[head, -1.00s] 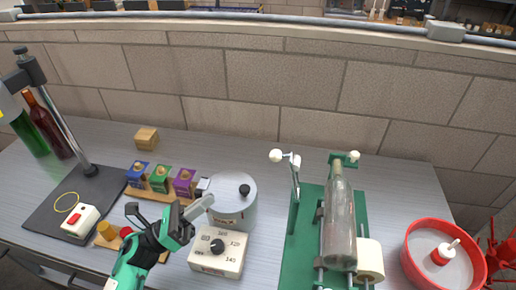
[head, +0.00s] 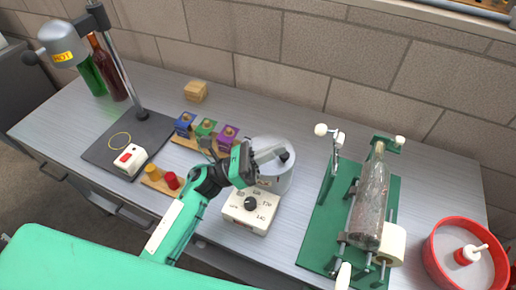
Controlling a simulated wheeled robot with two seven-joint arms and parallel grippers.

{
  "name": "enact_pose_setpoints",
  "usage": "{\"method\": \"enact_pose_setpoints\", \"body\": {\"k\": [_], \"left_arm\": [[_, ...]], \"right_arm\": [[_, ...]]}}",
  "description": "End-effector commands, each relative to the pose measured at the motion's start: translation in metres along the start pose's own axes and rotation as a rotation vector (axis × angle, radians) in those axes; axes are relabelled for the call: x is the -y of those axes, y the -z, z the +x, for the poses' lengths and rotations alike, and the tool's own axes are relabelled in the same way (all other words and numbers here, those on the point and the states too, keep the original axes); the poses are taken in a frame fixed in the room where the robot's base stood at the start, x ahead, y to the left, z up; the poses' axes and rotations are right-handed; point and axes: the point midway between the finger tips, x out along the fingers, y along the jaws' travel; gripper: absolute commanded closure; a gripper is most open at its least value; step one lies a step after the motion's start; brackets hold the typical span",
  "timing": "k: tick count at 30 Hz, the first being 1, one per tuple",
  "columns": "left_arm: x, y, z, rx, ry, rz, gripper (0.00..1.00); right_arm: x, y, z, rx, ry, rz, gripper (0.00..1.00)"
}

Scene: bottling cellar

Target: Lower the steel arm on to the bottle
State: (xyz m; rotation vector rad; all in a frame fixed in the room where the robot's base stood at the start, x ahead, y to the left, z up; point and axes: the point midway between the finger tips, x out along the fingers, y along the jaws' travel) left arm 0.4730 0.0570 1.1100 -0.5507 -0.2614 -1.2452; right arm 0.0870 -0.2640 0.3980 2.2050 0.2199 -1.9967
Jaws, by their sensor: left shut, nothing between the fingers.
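A clear glass bottle (head: 370,205) lies on the rollers of a green-based bench device (head: 315,235). The steel arm (head: 330,168) stands raised at the left of the bottle, with a white knob (head: 320,129) at its top. It is apart from the bottle. My left gripper (head: 274,153) is shut and empty, in front of the steel pot and left of the steel arm, with a clear gap to the arm. My right gripper is not in view.
A steel pot (head: 270,181) and a white dial box (head: 250,211) stand between my left gripper and the bench. A red basin (head: 436,262) is at the right. Coloured blocks (head: 205,130) and a lamp stand (head: 122,75) are at the left.

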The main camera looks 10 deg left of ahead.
Motion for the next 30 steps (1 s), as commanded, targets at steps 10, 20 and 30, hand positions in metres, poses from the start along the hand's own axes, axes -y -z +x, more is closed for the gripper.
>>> {"method": "enact_pose_setpoints", "body": {"k": [10,20,30], "left_arm": [[0.001,-0.003,0.058,0.002,0.000,-0.001,1.00],[0.000,0.000,0.069,0.001,0.000,0.000,1.00],[-0.001,-0.001,0.070,-0.004,0.000,0.003,1.00]], "right_arm": [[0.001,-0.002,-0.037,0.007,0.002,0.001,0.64],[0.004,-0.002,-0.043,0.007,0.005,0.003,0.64],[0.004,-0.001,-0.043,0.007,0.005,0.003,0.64]]}}
